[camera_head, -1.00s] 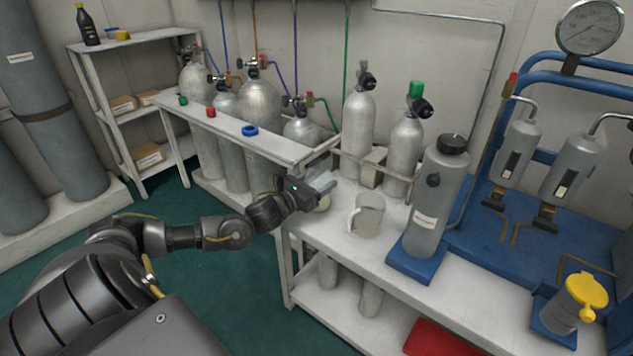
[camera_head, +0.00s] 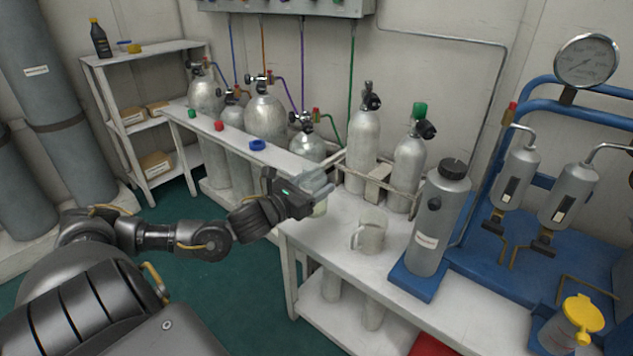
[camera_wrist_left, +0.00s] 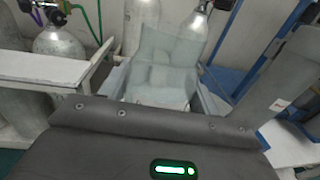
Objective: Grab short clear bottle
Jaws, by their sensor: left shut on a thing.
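My left gripper (camera_head: 316,190) is shut on the short clear bottle (camera_head: 320,208), at the left end of the white bench. My right gripper is not in view.
A clear mug (camera_head: 371,236) stands on the bench (camera_head: 340,243) just right of the gripper. A grey canister (camera_head: 437,225) on a blue base is further right. Silver cylinders (camera_head: 362,150) stand behind. A ledge (camera_head: 240,142) with coloured caps lies at left.

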